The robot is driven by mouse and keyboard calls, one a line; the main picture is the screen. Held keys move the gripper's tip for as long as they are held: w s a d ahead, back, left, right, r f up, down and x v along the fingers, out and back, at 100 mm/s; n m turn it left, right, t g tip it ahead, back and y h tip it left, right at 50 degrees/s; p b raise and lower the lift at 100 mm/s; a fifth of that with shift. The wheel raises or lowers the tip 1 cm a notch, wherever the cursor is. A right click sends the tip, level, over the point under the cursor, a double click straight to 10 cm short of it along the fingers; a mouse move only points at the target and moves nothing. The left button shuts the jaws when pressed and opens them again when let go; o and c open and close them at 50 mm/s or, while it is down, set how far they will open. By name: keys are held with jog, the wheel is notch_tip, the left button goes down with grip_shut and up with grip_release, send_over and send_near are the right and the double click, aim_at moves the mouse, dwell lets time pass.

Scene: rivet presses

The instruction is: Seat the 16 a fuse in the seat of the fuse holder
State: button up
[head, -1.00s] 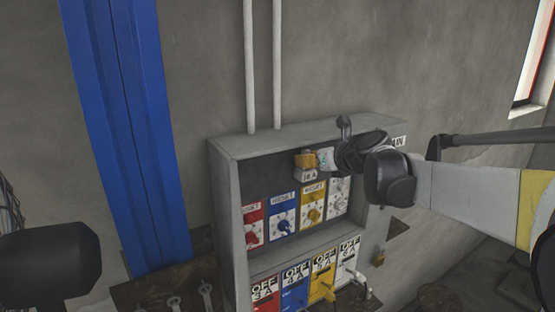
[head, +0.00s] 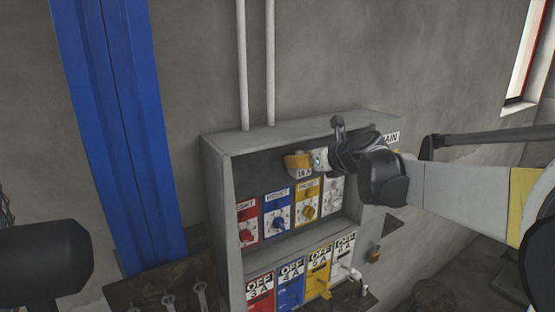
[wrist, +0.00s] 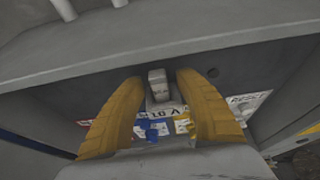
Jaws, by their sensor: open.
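My gripper (head: 298,161) is at the upper compartment of the grey cabinet, just under its top lip. In the wrist view my two yellow fingers (wrist: 159,100) are open, one on each side of a small pale grey block (wrist: 157,82), which looks like the fuse. Gaps show between the block and both fingers. A white label, which seems to read 16 A in the head view (head: 304,173), sits just below the fingers. The fuse holder's seat is hidden behind the fingers and block, so I cannot tell whether the block is in it.
The grey cabinet (head: 217,195) has red, blue, yellow and white switch plates in its upper row and OFF-marked plates below. Its top lip (wrist: 60,65) runs close above my fingers. A blue column (head: 118,130) stands to the left.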

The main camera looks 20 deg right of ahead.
jog(key=v, duration=1.2)
